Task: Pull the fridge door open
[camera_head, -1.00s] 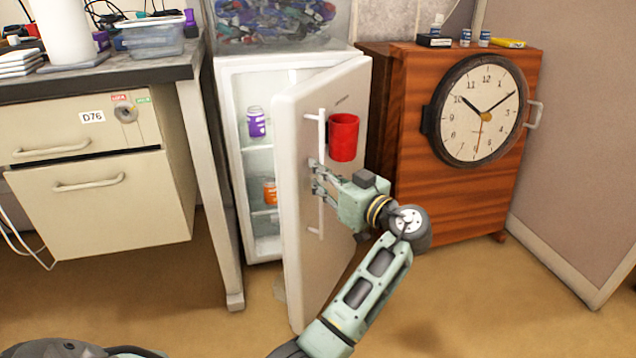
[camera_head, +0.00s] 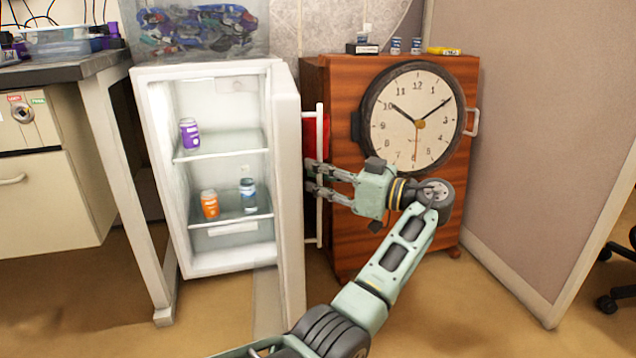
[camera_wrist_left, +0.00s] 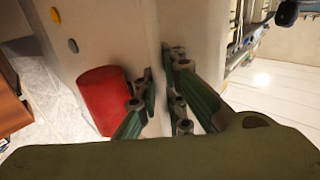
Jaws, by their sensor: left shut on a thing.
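The white fridge (camera_head: 205,262) stands with its door (camera_head: 287,180) swung wide open, seen nearly edge-on in the head view. The door's long white vertical handle (camera_head: 320,222) is on its outer face. My left gripper (camera_head: 312,180) is shut on the handle at about its middle. In the left wrist view my left gripper (camera_wrist_left: 160,98) has its fingers closed around the handle, close to the door face (camera_wrist_left: 110,35). My right gripper is not in view.
Inside the fridge are a purple can (camera_head: 189,134), an orange can (camera_head: 209,204) and a blue-labelled bottle (camera_head: 248,195). A wooden cabinet with a clock (camera_head: 412,115) stands right of the door. A desk (camera_head: 110,75) is at the left. The floor in front is open.

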